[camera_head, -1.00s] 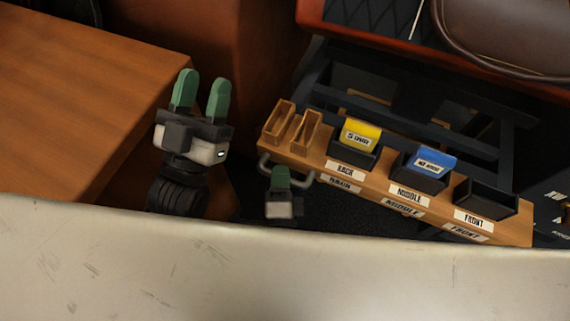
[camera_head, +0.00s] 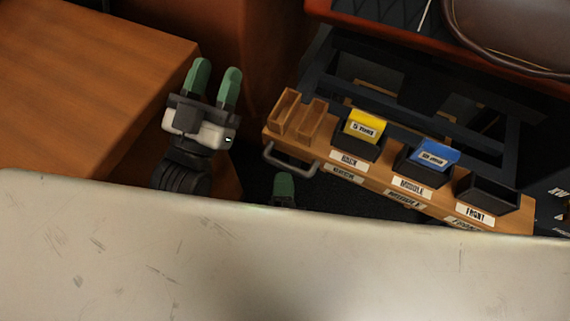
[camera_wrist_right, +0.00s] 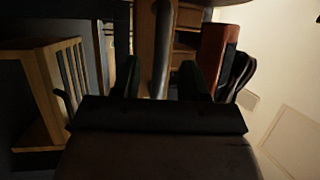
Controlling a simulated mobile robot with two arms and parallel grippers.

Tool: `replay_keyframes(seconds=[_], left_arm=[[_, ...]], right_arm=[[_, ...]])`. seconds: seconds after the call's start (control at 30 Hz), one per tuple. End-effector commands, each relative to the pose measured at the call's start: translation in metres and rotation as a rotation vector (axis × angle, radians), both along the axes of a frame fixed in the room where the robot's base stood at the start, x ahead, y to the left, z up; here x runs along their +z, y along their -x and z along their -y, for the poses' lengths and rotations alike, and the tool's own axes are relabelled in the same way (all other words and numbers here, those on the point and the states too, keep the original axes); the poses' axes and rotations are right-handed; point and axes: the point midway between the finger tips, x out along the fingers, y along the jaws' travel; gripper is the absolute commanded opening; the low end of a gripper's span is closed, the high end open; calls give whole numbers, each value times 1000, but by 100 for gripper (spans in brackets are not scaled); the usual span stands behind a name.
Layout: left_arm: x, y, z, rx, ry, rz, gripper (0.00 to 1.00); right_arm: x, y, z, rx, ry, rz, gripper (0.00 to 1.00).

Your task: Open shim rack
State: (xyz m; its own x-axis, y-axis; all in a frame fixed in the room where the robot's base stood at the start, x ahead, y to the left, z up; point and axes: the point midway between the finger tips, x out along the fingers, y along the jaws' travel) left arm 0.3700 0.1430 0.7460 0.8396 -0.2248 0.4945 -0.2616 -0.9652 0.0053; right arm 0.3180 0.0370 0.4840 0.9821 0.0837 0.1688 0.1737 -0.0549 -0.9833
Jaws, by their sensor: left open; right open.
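The shim rack (camera_head: 377,179) is a wooden bar on the right, with slots labelled BACK, MIDDLE and FRONT. Its grey handle (camera_head: 291,163) is at its left end. A yellow shim (camera_head: 365,127) stands in the back slot and a blue shim (camera_head: 436,155) in the middle slot; the front slot looks empty. My right gripper (camera_head: 284,185) is just below the handle, apart from it, mostly hidden by a pale surface. In the right wrist view its fingers (camera_wrist_right: 160,75) are open, with a grey bar, apparently the handle, between them. My left gripper (camera_head: 215,72) is open and empty, left of the rack.
A brown wooden table (camera_head: 85,80) fills the upper left. A dark frame (camera_head: 400,75) stands behind the rack, with a red-edged top and brown leather saddle (camera_head: 515,35) at the upper right. A pale scuffed surface (camera_head: 200,255) covers the foreground.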

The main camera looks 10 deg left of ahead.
Motion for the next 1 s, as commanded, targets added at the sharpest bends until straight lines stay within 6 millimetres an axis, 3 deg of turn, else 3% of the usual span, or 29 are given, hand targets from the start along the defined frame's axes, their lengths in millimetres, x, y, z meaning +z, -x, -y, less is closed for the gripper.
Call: replay_keyframes(seconds=[0.2,0.4,1.0], left_arm=[[-12,-7,-1,7,-33,-117,43],[-19,-9,-2,10,-46,-165,43],[-20,-9,-2,11,-49,-171,43]], right_arm=[[-7,43,4,2,2,-3,44],[-11,61,5,2,0,-2,44],[-11,63,5,1,0,0,44]])
